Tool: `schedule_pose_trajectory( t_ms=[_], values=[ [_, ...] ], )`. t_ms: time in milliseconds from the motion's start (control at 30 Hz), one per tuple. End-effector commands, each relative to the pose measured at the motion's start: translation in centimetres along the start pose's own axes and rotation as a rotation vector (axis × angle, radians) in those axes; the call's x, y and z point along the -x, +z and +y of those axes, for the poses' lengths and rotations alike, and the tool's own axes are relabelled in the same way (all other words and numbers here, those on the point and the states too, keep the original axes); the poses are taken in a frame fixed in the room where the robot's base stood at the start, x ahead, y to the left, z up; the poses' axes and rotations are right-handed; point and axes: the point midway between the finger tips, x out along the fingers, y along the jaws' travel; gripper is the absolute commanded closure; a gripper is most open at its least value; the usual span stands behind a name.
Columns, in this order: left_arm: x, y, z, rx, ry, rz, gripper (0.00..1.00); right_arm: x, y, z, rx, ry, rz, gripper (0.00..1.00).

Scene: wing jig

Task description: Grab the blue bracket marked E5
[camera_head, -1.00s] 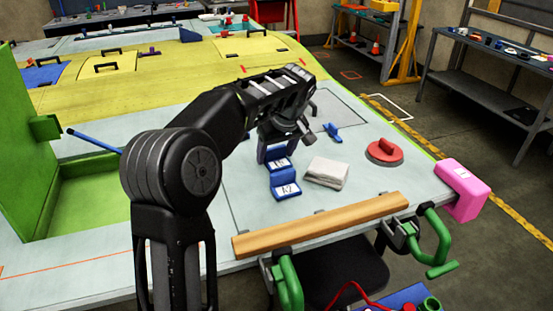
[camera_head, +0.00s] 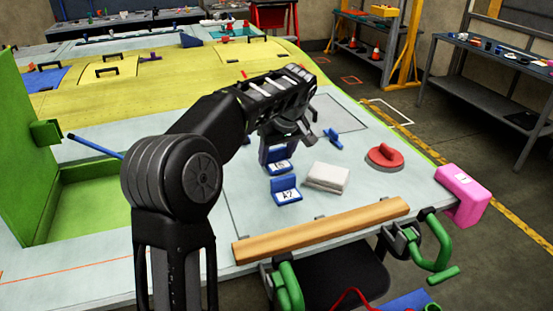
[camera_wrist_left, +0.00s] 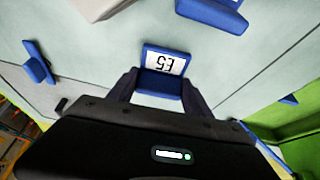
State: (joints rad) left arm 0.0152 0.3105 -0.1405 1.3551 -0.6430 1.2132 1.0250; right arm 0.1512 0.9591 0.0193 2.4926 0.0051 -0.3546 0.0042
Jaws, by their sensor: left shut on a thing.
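The blue bracket marked E5 (camera_wrist_left: 166,60) sits between the fingers of my left gripper (camera_wrist_left: 158,88) in the left wrist view, its white label upside down there. In the head view the same bracket (camera_head: 279,168) shows just below my left gripper (camera_head: 273,150), partly covered by it. The left gripper is shut on this bracket, close to the pale work surface. Whether the bracket touches the surface is hard to tell. A second blue bracket marked A2 (camera_head: 285,190) stands just in front of it, apart from the gripper. My right gripper is not in view.
A red round-based tool (camera_head: 384,158) and a small blue piece (camera_head: 333,139) lie farther right. A wooden bar (camera_head: 322,228) and green clamps (camera_head: 432,245) line the front edge. A green box structure (camera_head: 90,200) stands left.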

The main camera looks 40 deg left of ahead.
Motion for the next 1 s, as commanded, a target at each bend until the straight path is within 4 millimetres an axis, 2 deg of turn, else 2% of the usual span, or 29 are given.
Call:
schedule_pose_trajectory(
  t_ms=[333, 433, 567, 1000],
  values=[
    [6.0, -2.5, 0.1, 0.002, 0.004, 0.003, 0.85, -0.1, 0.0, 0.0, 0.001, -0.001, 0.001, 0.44],
    [7.9, -3.2, 0.1, -0.001, 0.003, 0.001, 0.85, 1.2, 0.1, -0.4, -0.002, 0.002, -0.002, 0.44],
    [8.4, -3.5, 0.0, 0.000, 0.001, 0.001, 0.85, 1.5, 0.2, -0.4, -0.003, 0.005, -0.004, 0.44],
    [8.3, -3.4, 0.0, 0.000, 0.001, 0.001, 0.85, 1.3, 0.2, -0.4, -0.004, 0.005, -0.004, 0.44]
  ],
)
